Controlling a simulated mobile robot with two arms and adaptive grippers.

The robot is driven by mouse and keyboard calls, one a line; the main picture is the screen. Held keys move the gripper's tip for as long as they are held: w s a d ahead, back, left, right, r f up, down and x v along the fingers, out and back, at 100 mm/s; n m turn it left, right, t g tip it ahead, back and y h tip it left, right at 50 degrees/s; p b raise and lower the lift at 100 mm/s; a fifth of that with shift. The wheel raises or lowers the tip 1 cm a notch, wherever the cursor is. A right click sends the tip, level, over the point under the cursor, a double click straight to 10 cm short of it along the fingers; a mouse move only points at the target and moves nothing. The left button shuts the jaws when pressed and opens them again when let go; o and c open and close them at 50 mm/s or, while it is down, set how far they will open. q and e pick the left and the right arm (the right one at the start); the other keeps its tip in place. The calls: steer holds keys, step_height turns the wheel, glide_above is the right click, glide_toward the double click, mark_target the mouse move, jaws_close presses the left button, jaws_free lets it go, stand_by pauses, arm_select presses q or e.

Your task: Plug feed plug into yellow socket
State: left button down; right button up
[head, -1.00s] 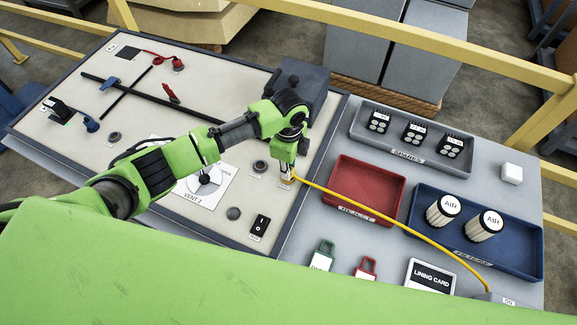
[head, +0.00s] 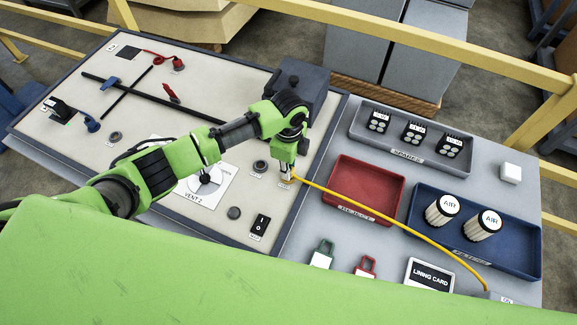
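My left gripper (head: 287,172) points down at the right edge of the beige panel (head: 235,217). Its fingers look shut around the feed plug, at the end of the yellow cable (head: 390,221). The plug body is mostly hidden by the fingers and is very small. A small yellowish patch and a white label (head: 285,185) show right at the fingertips; the yellow socket cannot be made out clearly there. I cannot tell whether the plug is seated in it or just above it. My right gripper is not in view.
The cable runs right, past the red tray (head: 365,180) and blue tray (head: 512,262), to a grey box (head: 492,296). A dark block (head: 303,78) stands behind the wrist. A black rocker switch (head: 260,224) and round knob (head: 234,213) lie in front of the gripper.

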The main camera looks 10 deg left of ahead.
arm_select(q)
steer(key=shift+f+b, duration=0.35)
steer(key=shift+f, duration=0.2)
steer(key=c, duration=1.8)
jaws_free()
steer(key=shift+r, duration=0.1)
step_height(320, 180, up, 12)
steer(key=shift+f, duration=0.1)
steer(key=o, duration=1.3)
